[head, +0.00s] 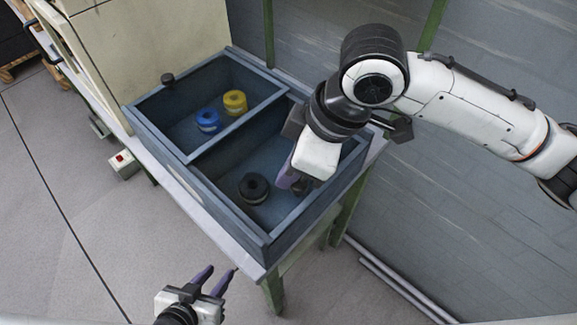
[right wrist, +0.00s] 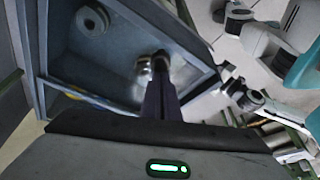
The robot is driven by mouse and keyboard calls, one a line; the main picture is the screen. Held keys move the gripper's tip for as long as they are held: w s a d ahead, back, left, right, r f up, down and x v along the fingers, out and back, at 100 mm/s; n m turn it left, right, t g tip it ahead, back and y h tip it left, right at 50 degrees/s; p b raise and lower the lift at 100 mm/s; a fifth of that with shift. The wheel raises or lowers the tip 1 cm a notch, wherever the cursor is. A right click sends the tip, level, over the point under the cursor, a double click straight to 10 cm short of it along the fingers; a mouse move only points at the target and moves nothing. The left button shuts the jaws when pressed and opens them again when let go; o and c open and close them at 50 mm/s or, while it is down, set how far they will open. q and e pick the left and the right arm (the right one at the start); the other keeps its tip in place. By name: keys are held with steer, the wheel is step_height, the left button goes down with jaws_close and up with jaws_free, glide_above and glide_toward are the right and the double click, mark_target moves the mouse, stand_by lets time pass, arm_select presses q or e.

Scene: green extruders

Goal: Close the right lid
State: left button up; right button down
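A blue-grey bin with two open-looking compartments (head: 205,172) stands on a table. A lid over the right compartment cannot be made out clearly in either view. A black spool (head: 254,188) lies in the right compartment; a round spool also shows in the right wrist view (right wrist: 92,21). My right gripper (head: 291,184) is over the right part of that compartment, pointing down. In the right wrist view its purple fingers (right wrist: 161,92) overlap, with a small dark and silvery shape at their tips; a grip cannot be confirmed. My left gripper (head: 214,279) is open and empty, in front of the table.
A blue spool (head: 208,120) and a yellow spool (head: 235,102) lie in the left compartment. A black knob (head: 167,79) is at its far left corner. A beige cabinet (head: 150,35) stands behind; a grey wall (head: 480,200) is at right.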

mark_target(266, 188)
steer(key=a, duration=0.2)
steer(key=w+a, duration=0.1)
steer(key=a, duration=0.1)
steer(key=shift+r, duration=0.25)
steer(key=w+v, duration=0.1)
steer(key=v, duration=0.9)
steer(key=shift+s, duration=0.45)
steer(key=shift+d, duration=0.15)
